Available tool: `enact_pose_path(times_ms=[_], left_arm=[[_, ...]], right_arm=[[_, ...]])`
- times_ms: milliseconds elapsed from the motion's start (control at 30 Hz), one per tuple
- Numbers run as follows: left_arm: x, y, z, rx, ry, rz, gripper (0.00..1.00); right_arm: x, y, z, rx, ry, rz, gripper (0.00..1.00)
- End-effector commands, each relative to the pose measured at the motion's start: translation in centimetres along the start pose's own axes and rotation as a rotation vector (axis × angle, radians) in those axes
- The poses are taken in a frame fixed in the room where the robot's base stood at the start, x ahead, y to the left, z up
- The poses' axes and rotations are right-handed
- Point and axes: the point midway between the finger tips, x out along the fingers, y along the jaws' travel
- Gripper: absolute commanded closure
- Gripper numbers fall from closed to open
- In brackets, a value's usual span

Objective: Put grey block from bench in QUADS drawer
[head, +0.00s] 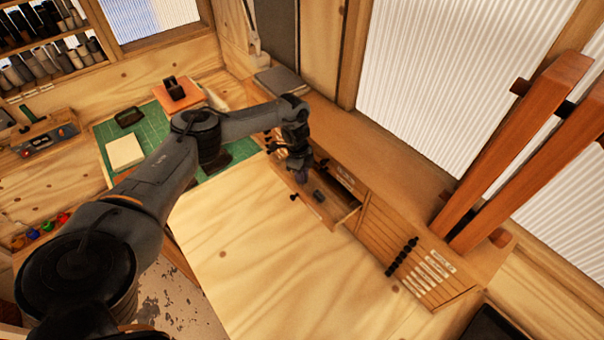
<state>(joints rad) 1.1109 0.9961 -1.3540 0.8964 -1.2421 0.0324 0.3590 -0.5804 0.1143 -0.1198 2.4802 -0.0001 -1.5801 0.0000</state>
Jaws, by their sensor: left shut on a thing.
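My left gripper (300,163) reaches over the open drawer (345,217) of the wooden drawer unit at the back of the bench. It points down and is shut on a small dark grey block (302,176), which is partly hidden by the fingers. The block appears to be over or just inside the drawer; I cannot tell whether it touches the bottom. Another small dark thing (318,196) shows in the drawer beside it. The label of the open drawer is too small to read. My right gripper is out of view.
The wooden bench top (270,260) in front is bare. A green cutting mat (150,122) with a cream block (125,151) lies to the left. Tall orange-brown wooden beams (510,150) rise at the right.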

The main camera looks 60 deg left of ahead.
Motion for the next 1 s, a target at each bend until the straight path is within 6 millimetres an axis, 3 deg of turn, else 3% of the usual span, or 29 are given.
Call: enact_pose_path(times_ms=[267,300,467,833,1000], left_arm=[[0.4,0.0,0.1,-0.001,0.0,0.0,1.0],[0.4,0.0,0.1,0.0,0.0,0.0,0.76],[0.3,0.0,0.1,0.0,0.0,0.001,0.54],[-0.3,0.0,0.0,0.0,0.0,0.0,0.54],[-2.5,-0.1,0.0,0.0,0.003,-0.002,0.54]], right_arm=[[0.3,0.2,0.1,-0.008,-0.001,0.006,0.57],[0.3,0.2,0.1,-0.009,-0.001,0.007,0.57],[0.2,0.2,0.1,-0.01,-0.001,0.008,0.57],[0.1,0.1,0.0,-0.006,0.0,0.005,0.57],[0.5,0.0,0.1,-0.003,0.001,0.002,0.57]])
